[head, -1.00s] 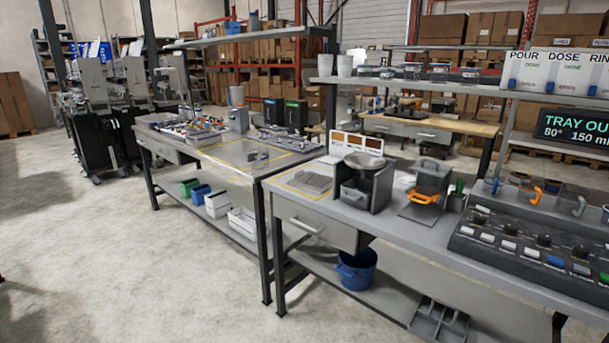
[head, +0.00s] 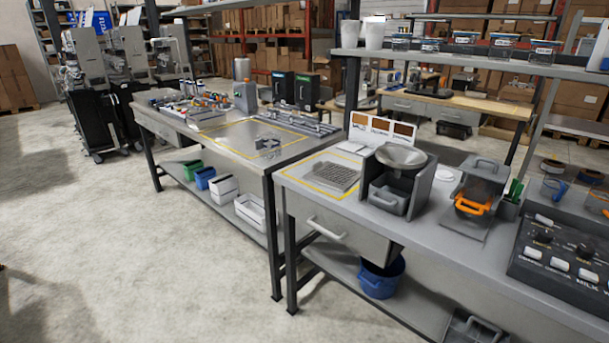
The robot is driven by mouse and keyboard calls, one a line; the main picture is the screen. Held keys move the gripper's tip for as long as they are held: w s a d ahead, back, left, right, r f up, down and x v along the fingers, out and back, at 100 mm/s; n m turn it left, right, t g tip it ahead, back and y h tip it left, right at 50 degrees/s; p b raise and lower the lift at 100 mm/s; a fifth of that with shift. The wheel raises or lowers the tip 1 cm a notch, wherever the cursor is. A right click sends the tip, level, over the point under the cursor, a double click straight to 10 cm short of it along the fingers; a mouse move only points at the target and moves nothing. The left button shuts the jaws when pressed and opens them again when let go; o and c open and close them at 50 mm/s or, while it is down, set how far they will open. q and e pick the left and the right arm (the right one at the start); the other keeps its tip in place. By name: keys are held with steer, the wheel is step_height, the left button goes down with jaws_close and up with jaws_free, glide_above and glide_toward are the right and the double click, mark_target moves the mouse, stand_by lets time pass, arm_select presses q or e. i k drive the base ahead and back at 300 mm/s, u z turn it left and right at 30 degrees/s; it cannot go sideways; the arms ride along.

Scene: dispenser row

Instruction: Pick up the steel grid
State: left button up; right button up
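The steel grid (head: 331,176) is a flat grey slatted piece in the head view. It lies on the left end of the near grey workbench (head: 440,225), within a yellow outline, left of a dark machine with a round steel bowl on top. Nothing covers it. Neither of my grippers shows in the head view.
The dark bowl machine (head: 395,180) and a stand with an orange handle (head: 474,206) are right of the grid. A second bench (head: 205,150) adjoins on the left. A blue bucket (head: 381,277) sits on the lower shelf. Open concrete floor (head: 130,250) lies in front and left.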

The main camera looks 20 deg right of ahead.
mark_target(340, 178)
steer(key=u, duration=0.75)
steer(key=i, duration=3.65)
steer(key=z, duration=2.7)
